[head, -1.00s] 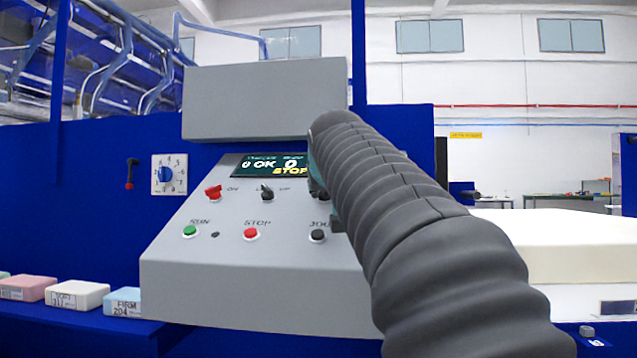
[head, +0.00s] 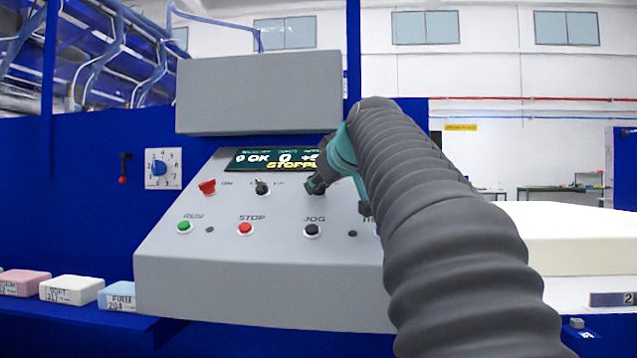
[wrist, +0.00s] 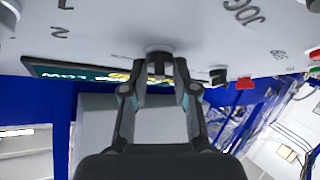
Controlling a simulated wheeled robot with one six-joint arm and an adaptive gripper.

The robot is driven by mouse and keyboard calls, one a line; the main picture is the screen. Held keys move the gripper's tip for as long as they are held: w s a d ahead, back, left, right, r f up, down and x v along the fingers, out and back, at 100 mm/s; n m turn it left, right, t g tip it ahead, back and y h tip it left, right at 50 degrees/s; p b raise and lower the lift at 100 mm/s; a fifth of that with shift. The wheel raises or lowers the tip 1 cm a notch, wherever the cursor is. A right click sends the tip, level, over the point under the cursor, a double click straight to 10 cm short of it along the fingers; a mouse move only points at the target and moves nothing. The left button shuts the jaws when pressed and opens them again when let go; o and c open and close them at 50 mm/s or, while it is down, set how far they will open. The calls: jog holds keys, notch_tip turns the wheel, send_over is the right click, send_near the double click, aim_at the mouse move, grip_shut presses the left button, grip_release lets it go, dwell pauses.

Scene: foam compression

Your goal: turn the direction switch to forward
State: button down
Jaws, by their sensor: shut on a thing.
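My gripper (head: 318,184) is at the sloped grey control panel (head: 250,290), in its upper row on the right. In the wrist view my gripper (wrist: 160,75) is shut on a black rotary switch (wrist: 158,50), with a finger on either side of its knob. I take this as the direction switch; its label and pointing direction are not readable. To its left in the head view are another black switch (head: 262,188) and a red switch (head: 207,187). The display (head: 262,160) above is partly hidden by my arm and shows yellow text starting "STOPP".
Below the switches are a green button (head: 185,227), a red STOP button (head: 245,228) and a black JOG button (head: 312,230). A grey box (head: 258,95) overhangs the panel. Foam samples (head: 70,290) lie at left; a large white block (head: 560,240) is at right.

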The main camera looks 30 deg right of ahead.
jog(key=c, duration=1.2)
grip_release()
jog(key=shift+c, duration=0.2)
jog(key=v, duration=1.2)
